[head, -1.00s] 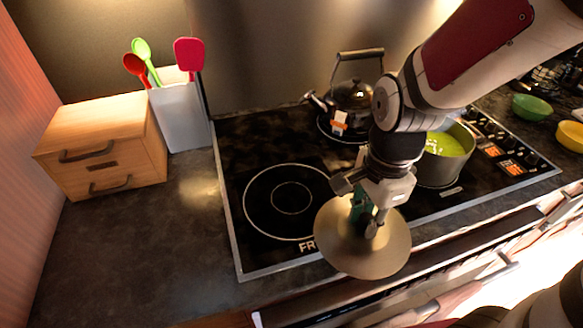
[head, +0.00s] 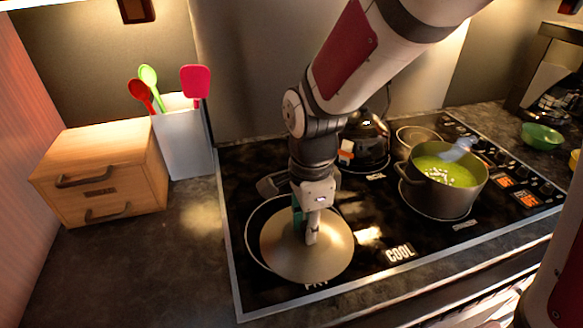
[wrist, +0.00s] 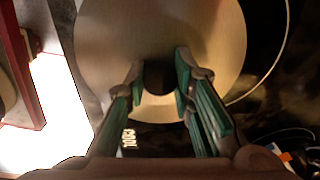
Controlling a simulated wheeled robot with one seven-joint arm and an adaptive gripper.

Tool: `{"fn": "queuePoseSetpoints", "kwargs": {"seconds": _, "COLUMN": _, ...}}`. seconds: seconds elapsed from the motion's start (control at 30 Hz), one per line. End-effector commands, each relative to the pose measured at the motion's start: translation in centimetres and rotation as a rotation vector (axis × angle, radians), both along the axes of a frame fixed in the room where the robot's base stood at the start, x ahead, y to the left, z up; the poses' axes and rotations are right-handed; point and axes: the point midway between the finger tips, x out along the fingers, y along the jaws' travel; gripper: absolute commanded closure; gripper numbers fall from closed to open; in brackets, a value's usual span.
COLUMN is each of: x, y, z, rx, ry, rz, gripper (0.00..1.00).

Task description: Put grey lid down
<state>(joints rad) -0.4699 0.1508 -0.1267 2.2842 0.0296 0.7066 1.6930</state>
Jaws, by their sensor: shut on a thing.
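The grey lid (head: 280,250) is a round metal disc over the front-left burner of the black stove in the head view. It fills the upper middle of the wrist view (wrist: 110,35). My gripper (head: 312,232) is above the lid, pointing down. In the wrist view its two green-padded fingers (wrist: 160,78) are on either side of the lid's dark knob (wrist: 158,76), shut on it. The lid looks about level. I cannot tell whether it touches the stove or hangs just above it.
A pot of green soup (head: 443,185) stands on the stove's right side, with a kettle (head: 366,140) behind. A wooden drawer box (head: 105,175) and a white utensil holder (head: 183,140) stand left of the stove. The counter (head: 140,270) in front of the box is clear.

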Motion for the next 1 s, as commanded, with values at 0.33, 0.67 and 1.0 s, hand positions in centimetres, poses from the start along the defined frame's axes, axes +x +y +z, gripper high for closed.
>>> {"fn": "queuePoseSetpoints", "kwargs": {"seconds": 0.33, "x": 0.2, "y": 0.2, "z": -3.3, "rx": 0.001, "ry": 0.002, "rz": -0.001, "gripper": 1.0}}
{"fn": "queuePoseSetpoints", "kwargs": {"seconds": 0.67, "x": 0.2, "y": 0.3, "z": -3.6, "rx": 0.001, "ry": 0.0, "rz": -0.001, "gripper": 1.0}}
{"fn": "queuePoseSetpoints", "kwargs": {"seconds": 1.0, "x": 0.2, "y": 0.2, "z": -3.8, "rx": 0.001, "ry": 0.0, "rz": 0.0, "gripper": 0.57}}
